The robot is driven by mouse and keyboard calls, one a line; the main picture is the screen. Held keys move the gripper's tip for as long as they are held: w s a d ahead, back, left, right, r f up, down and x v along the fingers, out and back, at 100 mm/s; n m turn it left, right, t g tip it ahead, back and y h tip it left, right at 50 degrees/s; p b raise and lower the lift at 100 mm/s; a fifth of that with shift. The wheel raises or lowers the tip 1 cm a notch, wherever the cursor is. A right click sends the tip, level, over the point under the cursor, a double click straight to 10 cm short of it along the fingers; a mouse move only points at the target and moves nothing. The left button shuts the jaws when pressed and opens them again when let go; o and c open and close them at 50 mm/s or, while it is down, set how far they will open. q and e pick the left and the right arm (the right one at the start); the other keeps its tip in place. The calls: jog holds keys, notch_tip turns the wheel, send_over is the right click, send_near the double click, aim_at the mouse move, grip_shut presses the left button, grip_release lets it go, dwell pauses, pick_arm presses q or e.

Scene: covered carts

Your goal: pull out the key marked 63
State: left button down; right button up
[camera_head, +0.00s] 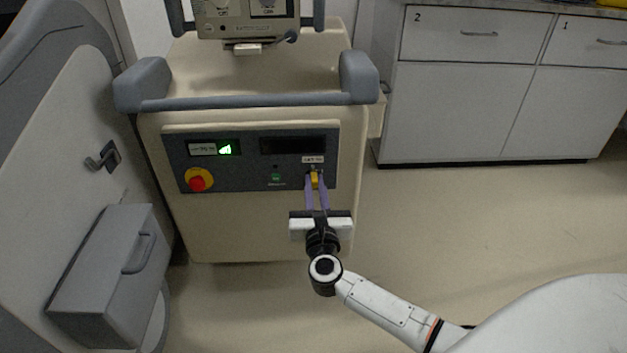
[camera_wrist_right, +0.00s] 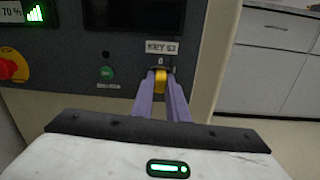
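The yellow key (camera_wrist_right: 160,80) sits in the lock on the cart's dark front panel, under a small white label (camera_wrist_right: 162,47) that seems to read KEY 63, though its digits are blurred. The key also shows in the head view (camera_head: 314,180), below the same label (camera_head: 313,159). My right gripper (camera_wrist_right: 161,84) reaches straight at the panel. Its two purple fingers stand on either side of the key and appear closed on it, with no clear gap in the wrist view. The right gripper shows in the head view (camera_head: 316,184) too. My left gripper is not in view.
The panel also carries a red stop button (camera_head: 197,180) on a yellow ring, a green button (camera_head: 276,177) and a lit display (camera_head: 225,149). A blue-grey rail (camera_head: 250,100) runs above. A grey box (camera_head: 105,280) stands left; white drawers (camera_head: 470,35) stand right. Floor at right is clear.

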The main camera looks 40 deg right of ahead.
grip_shut()
jog(key=shift+p+v, duration=0.45)
jog(key=shift+v, duration=2.55)
